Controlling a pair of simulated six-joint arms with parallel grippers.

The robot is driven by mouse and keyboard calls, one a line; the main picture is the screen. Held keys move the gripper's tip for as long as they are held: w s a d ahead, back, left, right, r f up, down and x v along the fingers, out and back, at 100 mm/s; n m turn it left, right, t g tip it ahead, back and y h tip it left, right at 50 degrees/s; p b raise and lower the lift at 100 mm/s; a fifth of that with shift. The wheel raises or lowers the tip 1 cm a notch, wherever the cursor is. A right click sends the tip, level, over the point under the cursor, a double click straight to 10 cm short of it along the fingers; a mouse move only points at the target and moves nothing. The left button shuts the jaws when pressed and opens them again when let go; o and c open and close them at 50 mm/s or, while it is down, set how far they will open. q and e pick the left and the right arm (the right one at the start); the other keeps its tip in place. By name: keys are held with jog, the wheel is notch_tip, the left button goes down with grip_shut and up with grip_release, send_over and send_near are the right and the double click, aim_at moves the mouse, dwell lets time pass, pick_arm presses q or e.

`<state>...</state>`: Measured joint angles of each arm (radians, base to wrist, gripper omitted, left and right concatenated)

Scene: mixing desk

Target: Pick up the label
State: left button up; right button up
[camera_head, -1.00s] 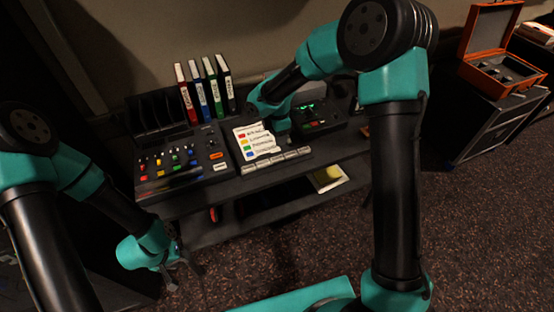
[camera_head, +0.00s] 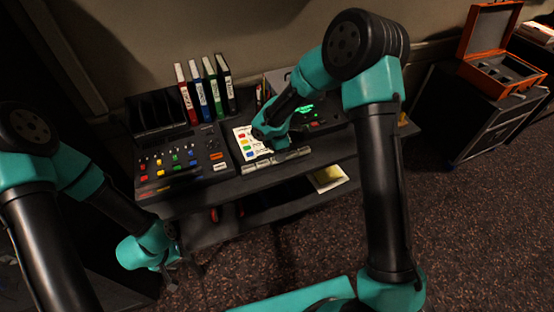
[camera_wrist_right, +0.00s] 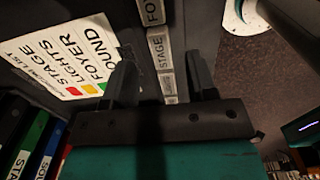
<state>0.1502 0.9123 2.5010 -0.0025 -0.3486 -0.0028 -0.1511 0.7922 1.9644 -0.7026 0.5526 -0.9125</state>
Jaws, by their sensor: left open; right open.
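Several small white labels lie in a row along the front of the desk, below the instruction card (camera_head: 243,142). In the right wrist view one label (camera_wrist_right: 160,48) reads "STAGE", and another (camera_wrist_right: 153,12) starting "FO" is partly cut off by the frame edge. My right gripper (camera_wrist_right: 162,75) is open, its fingers on either side of the label row, with nothing seen held. I cannot tell its height above the labels. My left gripper (camera_head: 178,258) is open and empty, low in front of the desk.
A mixing console (camera_head: 180,158) with coloured buttons stands on the left. Red, blue, green and black binders (camera_head: 208,88) stand behind it. A device with a green display (camera_head: 308,111) is to the right. A yellow item (camera_head: 328,174) lies on the lower shelf.

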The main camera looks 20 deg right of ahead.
jog(key=shift+s+f, duration=0.1)
jog(key=shift+f, duration=1.35)
jog(key=shift+c, duration=0.2)
grip_shut()
jog(key=shift+r, duration=0.1)
jog(key=shift+a+r, duration=0.1)
jog(key=shift+r, duration=0.8)
jog(key=shift+s+r, duration=0.1)
jog(key=shift+r, duration=0.75)
jog(key=s+a+r, duration=0.1)
jog(key=s+a, duration=0.3)
jog(key=s, duration=1.1)
jog(key=shift+a+r, duration=0.15)
jog(key=shift+a, duration=0.05)
